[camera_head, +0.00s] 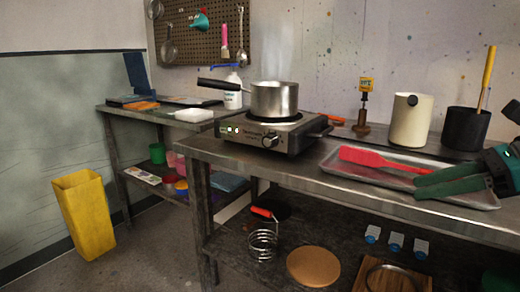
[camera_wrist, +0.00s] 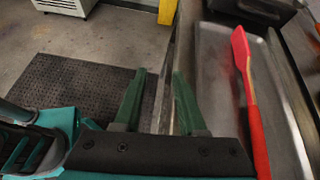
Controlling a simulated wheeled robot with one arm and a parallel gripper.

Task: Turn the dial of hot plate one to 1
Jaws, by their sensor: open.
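A hot plate (camera_head: 272,130) stands on the left part of the steel bench in the head view, with a round dial (camera_head: 270,140) on its front face. The number at the dial is too small to read. A steaming steel saucepan (camera_head: 274,99) sits on its burner, its black handle pointing left. My gripper (camera_head: 418,188) is at the right of the head view, in front of the tray, well to the right of the hot plate. In the wrist view my gripper (camera_wrist: 160,95) is open and empty, with bench edge and floor beyond its fingers.
A metal tray (camera_head: 465,197) holds a red spatula (camera_head: 375,158), also seen in the wrist view (camera_wrist: 246,80). A cream canister (camera_head: 411,121) and a black pot (camera_head: 464,129) stand behind it. A yellow bin (camera_head: 86,212) stands on the floor at left.

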